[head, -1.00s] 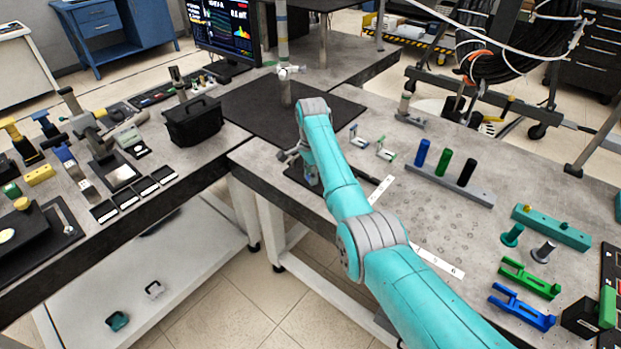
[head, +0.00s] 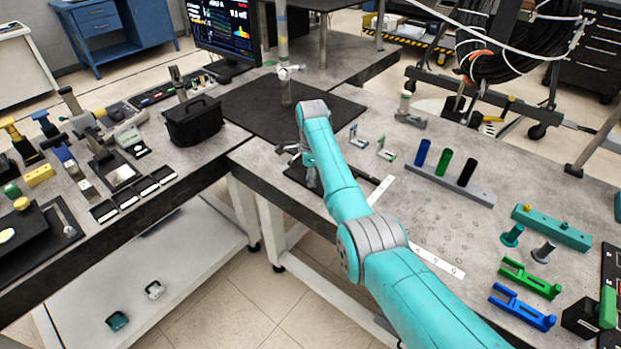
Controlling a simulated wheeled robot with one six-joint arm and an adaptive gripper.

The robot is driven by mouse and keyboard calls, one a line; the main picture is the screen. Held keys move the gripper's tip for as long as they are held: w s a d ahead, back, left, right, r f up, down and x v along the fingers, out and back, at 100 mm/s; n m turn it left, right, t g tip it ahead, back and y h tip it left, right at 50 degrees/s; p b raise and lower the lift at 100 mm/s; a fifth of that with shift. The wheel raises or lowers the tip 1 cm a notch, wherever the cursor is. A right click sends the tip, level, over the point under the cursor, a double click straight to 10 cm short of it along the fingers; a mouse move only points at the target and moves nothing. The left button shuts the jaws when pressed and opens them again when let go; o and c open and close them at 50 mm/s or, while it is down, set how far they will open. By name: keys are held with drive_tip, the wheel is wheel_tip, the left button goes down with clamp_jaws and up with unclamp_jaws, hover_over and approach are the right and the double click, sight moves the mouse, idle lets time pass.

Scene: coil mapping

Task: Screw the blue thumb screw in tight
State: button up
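My arm reaches from the lower right to the near left corner of the right-hand grey table (head: 250,158). My gripper (head: 287,153) is at its far end, low over a dark plate (head: 372,178) near the table edge. The wrist and forearm cover most of the gripper and most of that plate. I cannot make out whether the fingers are apart or closed, or what is between them. I cannot pick out the blue thumb screw for certain; it may be hidden behind the wrist.
A holder bar (head: 470,190) with blue, green and black cylinders stands right of the arm. A teal block (head: 570,237), green bracket (head: 530,278) and blue bracket (head: 520,308) lie farther right. A pole (head: 284,60) rises behind the gripper. A black box (head: 192,124) stands left.

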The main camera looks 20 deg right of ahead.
wheel_tip(320, 180, up, 12)
idle(0.6)
drive_tip(key=shift+s, duration=0.1)
